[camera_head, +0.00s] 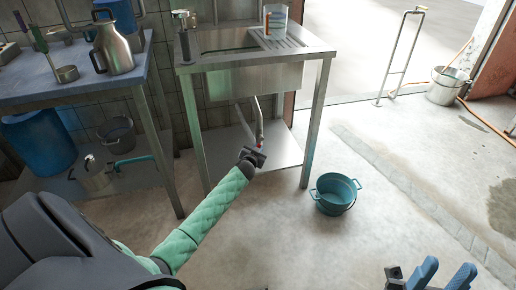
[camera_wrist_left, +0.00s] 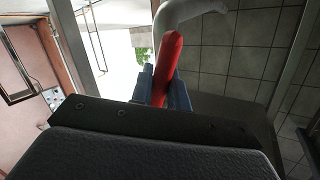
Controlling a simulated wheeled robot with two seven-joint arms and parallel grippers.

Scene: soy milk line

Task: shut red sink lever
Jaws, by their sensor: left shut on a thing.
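The red sink lever (camera_wrist_left: 171,60) shows large in the left wrist view, between the two blue fingers of my left gripper (camera_wrist_left: 160,88). It slants up toward a pale pipe (camera_wrist_left: 190,10). In the head view my left gripper (camera_head: 254,155) is under the metal sink (camera_head: 255,80), at the lower end of the drain pipe (camera_head: 259,122). Only a small speck of red shows there; the gripper hides the rest of the lever. My right gripper (camera_head: 444,276) is at the bottom right of the head view, with its blue fingers apart and nothing between them.
A teal pot (camera_head: 335,194) stands on the floor right of the sink's legs. A blue table (camera_head: 75,84) with a steel jug (camera_head: 113,48) is at the left. A metal bucket (camera_head: 448,86) stands at the back right. The floor between is clear.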

